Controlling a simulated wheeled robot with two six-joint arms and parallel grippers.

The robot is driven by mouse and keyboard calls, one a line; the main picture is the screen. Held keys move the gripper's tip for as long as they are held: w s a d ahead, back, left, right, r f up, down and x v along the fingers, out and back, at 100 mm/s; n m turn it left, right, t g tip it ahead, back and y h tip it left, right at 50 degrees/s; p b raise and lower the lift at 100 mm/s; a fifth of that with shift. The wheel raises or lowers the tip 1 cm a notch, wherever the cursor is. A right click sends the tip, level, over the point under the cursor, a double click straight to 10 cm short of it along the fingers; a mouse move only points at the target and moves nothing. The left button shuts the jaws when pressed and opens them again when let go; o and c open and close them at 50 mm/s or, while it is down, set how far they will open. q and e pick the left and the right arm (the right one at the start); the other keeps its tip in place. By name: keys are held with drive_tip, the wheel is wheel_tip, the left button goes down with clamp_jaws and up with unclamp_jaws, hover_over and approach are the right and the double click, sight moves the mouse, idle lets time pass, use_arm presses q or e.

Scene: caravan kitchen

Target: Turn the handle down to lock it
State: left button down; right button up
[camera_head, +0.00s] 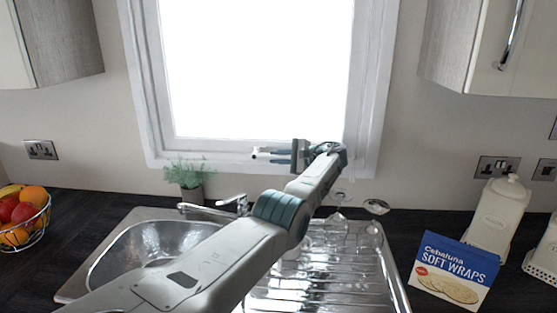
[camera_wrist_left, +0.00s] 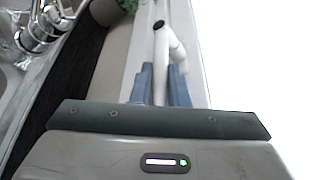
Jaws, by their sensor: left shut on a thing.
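The white window handle (camera_head: 262,151) is at the lower part of the window frame in the head view. My left gripper (camera_head: 278,156) reaches it from the right, its blue-grey fingers around the handle. In the left wrist view, the white handle (camera_wrist_left: 161,52) runs up from between the two fingers of my left gripper (camera_wrist_left: 160,82), which is shut on it. A dark round end shows at its top, and a white branch bends off to the right. Part of the handle is hidden by the fingers. My right gripper is not in view.
Below the window are a sink (camera_head: 125,245) with a tap (camera_head: 240,203) and a ribbed drainer with glasses (camera_head: 338,222). A potted plant (camera_head: 187,177) stands left of the handle. A fruit basket (camera_head: 35,228) is far left; a soft wraps box (camera_head: 455,272) and white canister (camera_head: 500,212) are right.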

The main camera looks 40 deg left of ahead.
use_arm(q)
drive_tip(key=shift+d+f, duration=0.1)
drive_tip(key=shift+f, duration=0.1)
drive_tip(key=c, duration=1.5)
unclamp_jaws()
drive_tip(key=shift+c, duration=0.2)
drive_tip(key=shift+o, duration=0.7)
drive_tip(key=shift+r, duration=0.1)
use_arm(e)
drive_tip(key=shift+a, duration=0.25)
use_arm(q)
drive_tip(key=shift+d, duration=0.3)
drive_tip(key=b+v, duration=0.4)
drive_tip(key=v, duration=0.3)
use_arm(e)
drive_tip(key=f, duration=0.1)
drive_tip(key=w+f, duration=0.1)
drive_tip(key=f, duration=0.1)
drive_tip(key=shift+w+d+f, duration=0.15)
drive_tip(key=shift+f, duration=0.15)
